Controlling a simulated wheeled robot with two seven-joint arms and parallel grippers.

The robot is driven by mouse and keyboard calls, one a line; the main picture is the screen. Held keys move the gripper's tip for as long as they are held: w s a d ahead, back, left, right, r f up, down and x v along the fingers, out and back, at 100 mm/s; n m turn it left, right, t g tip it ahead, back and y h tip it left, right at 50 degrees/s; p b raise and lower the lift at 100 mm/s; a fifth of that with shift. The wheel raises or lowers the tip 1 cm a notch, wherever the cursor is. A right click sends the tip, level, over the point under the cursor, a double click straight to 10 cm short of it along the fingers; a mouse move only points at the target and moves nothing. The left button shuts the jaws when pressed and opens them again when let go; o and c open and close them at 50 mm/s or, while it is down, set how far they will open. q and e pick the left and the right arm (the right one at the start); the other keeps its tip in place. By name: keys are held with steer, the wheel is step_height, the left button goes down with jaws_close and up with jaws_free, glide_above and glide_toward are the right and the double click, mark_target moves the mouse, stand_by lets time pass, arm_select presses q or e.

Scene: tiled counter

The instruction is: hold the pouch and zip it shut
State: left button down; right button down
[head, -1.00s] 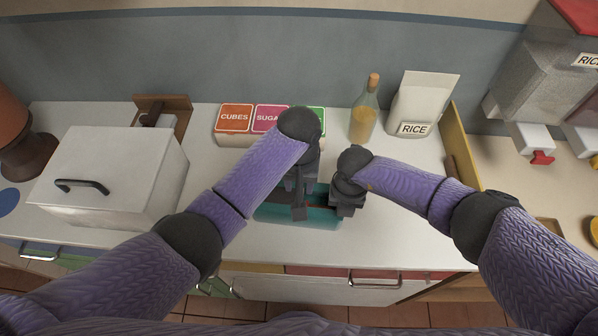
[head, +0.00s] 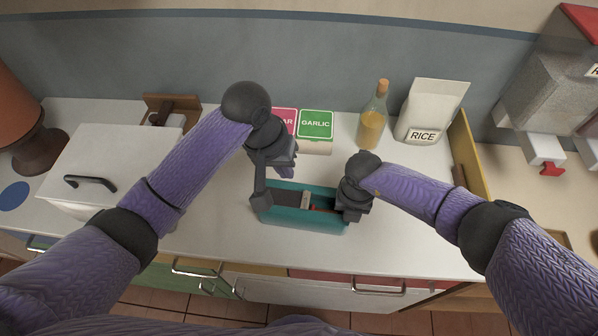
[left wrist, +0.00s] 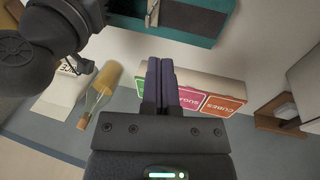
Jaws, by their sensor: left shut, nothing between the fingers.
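The teal pouch (head: 300,219) lies on the counter with its top open, showing a dark inside. A small pale tab (head: 306,199) stands in the opening; it also shows at the top of the left wrist view (left wrist: 153,12). My left gripper (head: 288,173) is shut and empty, above and just behind the pouch's left half, apart from it. Its closed fingers show in the left wrist view (left wrist: 160,62). My right gripper (head: 346,203) is at the pouch's right end; its fingers are hidden, so its grip cannot be told.
Behind the pouch stands a box with labelled cards (head: 315,125). A bottle (head: 372,125) and a rice bag (head: 432,108) stand at the back right. A white lidded box (head: 100,165) is on the left. The counter in front of the pouch is clear.

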mark_target(306, 197)
steer(key=shift+a, duration=0.15)
arm_select(q)
steer(key=s+a+m+t+h, duration=0.1)
steer(key=s+a+t+h, duration=0.2)
steer(key=a, duration=0.5)
steer(key=w+d+f, duration=0.1)
steer(key=d+f, duration=0.1)
steer(key=w+d+f, duration=0.1)
steer(key=d+f, duration=0.5)
steer(key=shift+w+d, duration=0.2)
steer(key=shift+w, duration=0.2)
steer(key=shift+d, duration=0.4)
steer(key=d, duration=0.4)
steer(key=shift+s+d, duration=0.25)
steer(key=shift+a, duration=0.15)
